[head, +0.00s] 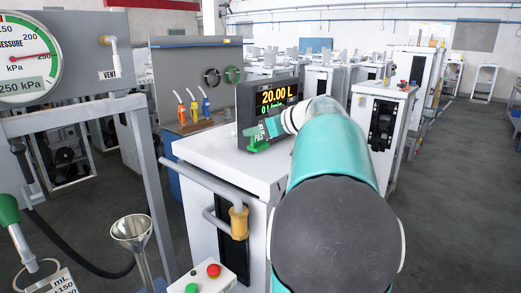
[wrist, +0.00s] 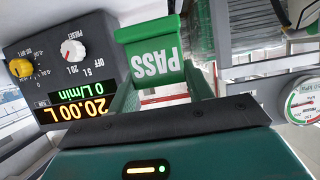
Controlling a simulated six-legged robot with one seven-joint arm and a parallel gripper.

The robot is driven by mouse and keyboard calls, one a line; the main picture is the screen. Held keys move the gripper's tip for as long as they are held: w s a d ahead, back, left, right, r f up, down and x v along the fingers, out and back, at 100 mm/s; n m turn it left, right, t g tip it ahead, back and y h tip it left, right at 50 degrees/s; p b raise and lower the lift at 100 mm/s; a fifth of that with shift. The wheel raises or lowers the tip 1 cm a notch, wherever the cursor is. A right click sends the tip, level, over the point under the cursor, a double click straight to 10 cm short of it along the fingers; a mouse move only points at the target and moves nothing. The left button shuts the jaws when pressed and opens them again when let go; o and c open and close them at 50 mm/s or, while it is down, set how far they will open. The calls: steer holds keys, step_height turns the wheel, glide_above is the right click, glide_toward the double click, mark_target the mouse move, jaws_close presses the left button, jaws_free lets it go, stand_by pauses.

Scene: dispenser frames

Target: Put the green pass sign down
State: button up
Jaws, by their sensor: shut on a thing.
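The green PASS sign (head: 256,139) is just above or on the white cabinet top (head: 215,153), in front of the dark display unit (head: 245,108); I cannot tell whether its base touches. In the wrist view the sign (wrist: 153,55) appears upside down between my fingers. My gripper (head: 272,127) is shut on it, its fingers partly hidden by my arm in the head view. The display reads 20.00 L and 0 L/min; in the wrist view the unit (wrist: 68,70) also shows a red-marked and a yellow knob.
A pressure gauge (head: 25,60) reading 250 kPa is at far left. A metal funnel (head: 135,235) and a box with red and green buttons (head: 203,280) are at the front. Colored nozzles (head: 192,107) stand behind. The cabinet top is clear left of the sign.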

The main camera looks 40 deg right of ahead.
steer(key=d+f, duration=0.1)
steer(key=w+d+f, duration=0.1)
steer(key=f, duration=0.1)
steer(key=shift+w+d+f, duration=0.1)
steer(key=shift+d+f, duration=0.2)
steer(key=shift+d, duration=0.1)
steer(key=shift+d+f, duration=0.35)
steer(key=shift+f, duration=0.1)
steer(key=f, duration=0.2)
steer(key=shift+w+d+f, duration=0.1)
steer(key=shift+w+f, duration=0.15)
steer(key=shift+f, duration=0.35)
steer(key=shift+s, duration=0.1)
steer(key=shift+f, duration=0.15)
steer(key=o, duration=1)
